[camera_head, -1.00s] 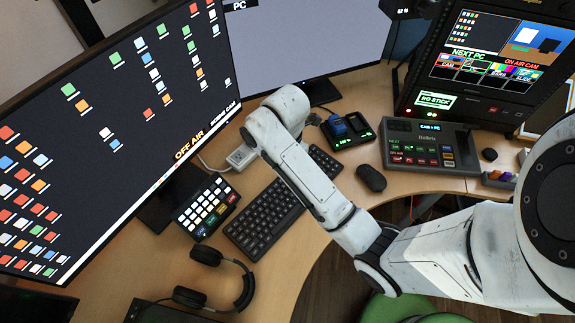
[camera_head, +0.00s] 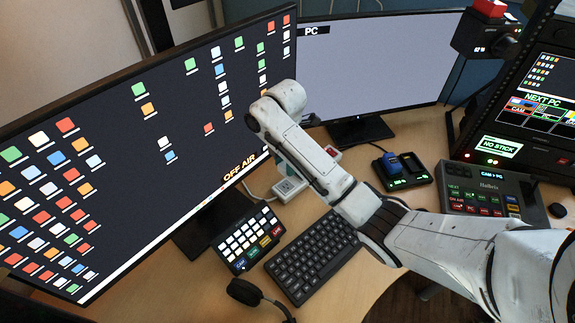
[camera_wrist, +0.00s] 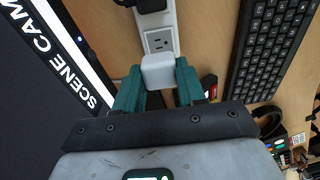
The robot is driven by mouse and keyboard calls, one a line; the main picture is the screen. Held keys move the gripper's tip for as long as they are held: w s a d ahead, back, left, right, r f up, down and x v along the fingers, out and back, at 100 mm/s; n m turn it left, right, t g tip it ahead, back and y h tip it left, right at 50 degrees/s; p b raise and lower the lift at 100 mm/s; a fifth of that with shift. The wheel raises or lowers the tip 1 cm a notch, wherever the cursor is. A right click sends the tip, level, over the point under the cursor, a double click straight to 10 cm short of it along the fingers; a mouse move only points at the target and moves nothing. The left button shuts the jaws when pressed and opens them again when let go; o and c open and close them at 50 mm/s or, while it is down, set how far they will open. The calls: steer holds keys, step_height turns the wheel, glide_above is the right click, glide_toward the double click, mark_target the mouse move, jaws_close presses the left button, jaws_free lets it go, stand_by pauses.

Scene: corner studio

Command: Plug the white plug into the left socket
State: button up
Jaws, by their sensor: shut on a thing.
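In the wrist view, my gripper (camera_wrist: 158,74) has teal fingers shut on a white plug (camera_wrist: 158,68), one finger on each side. The plug is just below a socket (camera_wrist: 160,41) on a white power strip (camera_wrist: 171,20). The picture does not show whether the plug touches the strip. A black plug (camera_wrist: 148,5) covers the strip above this socket, at the top edge.
A large monitor (camera_head: 130,150) stands close on the left. A keypad (camera_head: 248,238) and a keyboard (camera_head: 312,258) lie in front of the strip. A second monitor (camera_head: 390,70) stands behind.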

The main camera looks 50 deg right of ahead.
steer(key=shift+f, duration=0.1)
step_height(320, 180, down, 6)
steer(key=b, duration=0.5)
steer(key=shift+b, duration=0.4)
steer(key=shift+r+p, duration=0.2)
steer(key=shift+p, duration=0.85)
stand_by(1.7)
steer(key=shift+f+b, duration=0.3)
steer(key=shift+f, duration=0.3)
stand_by(0.4)
steer(key=o, duration=1.1)
steer(key=shift+c, duration=0.2)
